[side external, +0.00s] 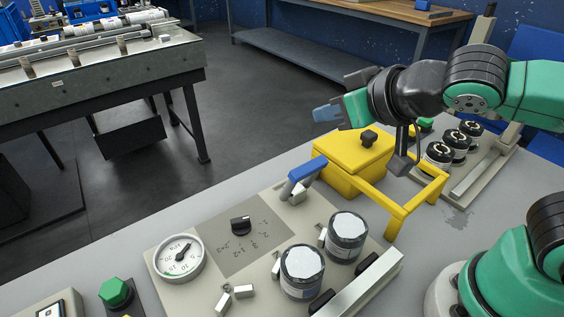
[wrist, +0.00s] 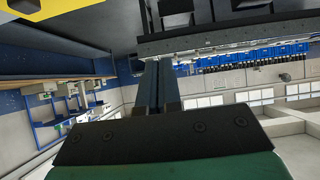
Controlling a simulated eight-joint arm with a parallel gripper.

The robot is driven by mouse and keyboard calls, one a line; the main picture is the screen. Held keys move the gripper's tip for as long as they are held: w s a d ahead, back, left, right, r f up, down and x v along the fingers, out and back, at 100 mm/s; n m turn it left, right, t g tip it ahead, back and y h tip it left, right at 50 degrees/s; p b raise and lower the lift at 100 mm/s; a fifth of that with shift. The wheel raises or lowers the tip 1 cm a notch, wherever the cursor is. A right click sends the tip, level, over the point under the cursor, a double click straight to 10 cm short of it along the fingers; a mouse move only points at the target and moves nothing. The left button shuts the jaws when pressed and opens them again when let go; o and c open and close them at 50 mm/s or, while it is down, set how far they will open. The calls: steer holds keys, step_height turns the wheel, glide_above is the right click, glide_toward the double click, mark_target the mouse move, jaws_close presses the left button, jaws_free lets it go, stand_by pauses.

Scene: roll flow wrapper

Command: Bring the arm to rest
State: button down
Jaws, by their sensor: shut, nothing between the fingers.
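My gripper (side external: 325,113) is raised above the grey table in the side external view, its fingers pointing left. It is above and a little to the left of the yellow box's lid. In the wrist view the two dark fingers of my gripper (wrist: 157,88) lie side by side, closed, with nothing held between them. The green arm comes in from the right side and bends over the table.
Below my gripper is the yellow box (side external: 345,160) with a black knob and yellow frame. In front, a panel has a dial (side external: 180,257), a blue-handled lever (side external: 304,172) and two jars (side external: 302,272). Several dark cylinders (side external: 437,156) stand right. A grey machine (side external: 100,80) stands left.

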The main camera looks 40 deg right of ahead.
steer(key=d+f+g, duration=0.4)
steer(key=d+f, duration=0.2)
steer(key=shift+s+d+f, duration=0.2)
steer(key=shift+s+f, duration=0.15)
steer(key=shift+s, duration=0.1)
stand_by(0.4)
